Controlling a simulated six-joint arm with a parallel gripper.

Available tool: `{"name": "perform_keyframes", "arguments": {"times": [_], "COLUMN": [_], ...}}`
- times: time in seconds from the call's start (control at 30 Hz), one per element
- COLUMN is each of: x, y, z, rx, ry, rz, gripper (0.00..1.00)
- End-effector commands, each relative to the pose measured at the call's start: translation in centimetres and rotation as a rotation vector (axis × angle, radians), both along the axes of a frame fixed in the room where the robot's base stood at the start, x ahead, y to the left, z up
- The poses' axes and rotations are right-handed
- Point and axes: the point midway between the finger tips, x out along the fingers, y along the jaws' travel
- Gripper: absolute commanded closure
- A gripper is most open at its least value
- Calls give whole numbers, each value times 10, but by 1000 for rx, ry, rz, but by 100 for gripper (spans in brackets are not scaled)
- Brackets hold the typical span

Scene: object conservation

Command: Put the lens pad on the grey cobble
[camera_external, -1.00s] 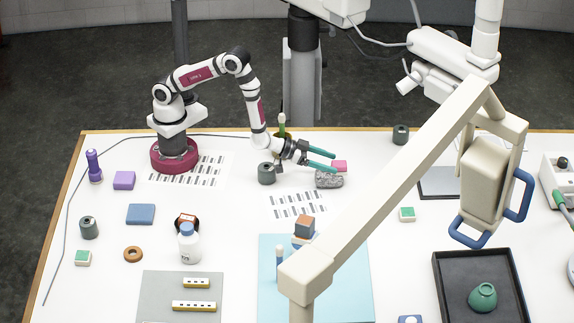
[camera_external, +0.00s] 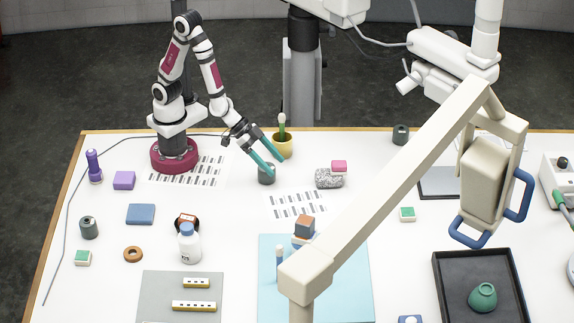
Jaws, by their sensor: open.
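The pink block (camera_external: 339,164), which I take to be the lens pad, shows at the upper right edge of the speckled grey cobble (camera_external: 327,179). It seems to rest on the cobble's back right part, but from this angle I cannot fully tell resting on it from standing just behind it. My gripper (camera_external: 278,166) is open and empty, its teal fingers pointing down and right. It is left of the cobble and apart from it. One finger overlaps a dark grey cylinder (camera_external: 266,178) in the picture; contact cannot be told.
A yellow pot (camera_external: 283,145) with a green stem stands just behind my gripper. A printed sheet (camera_external: 297,206) lies in front of the cobble. A beige overhead arm (camera_external: 400,185) crosses the picture to the right.

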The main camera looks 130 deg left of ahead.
Motion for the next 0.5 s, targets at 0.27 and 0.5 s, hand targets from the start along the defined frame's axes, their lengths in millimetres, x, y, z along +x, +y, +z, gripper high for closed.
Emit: {"name": "perform_keyframes", "arguments": {"times": [0.27, 0.5], "x": [-163, -256], "y": [-83, -57], "z": [61, 91], "rx": [42, 185], "ry": [609, 905], "rz": [-593, -738], "gripper": [21, 21]}}
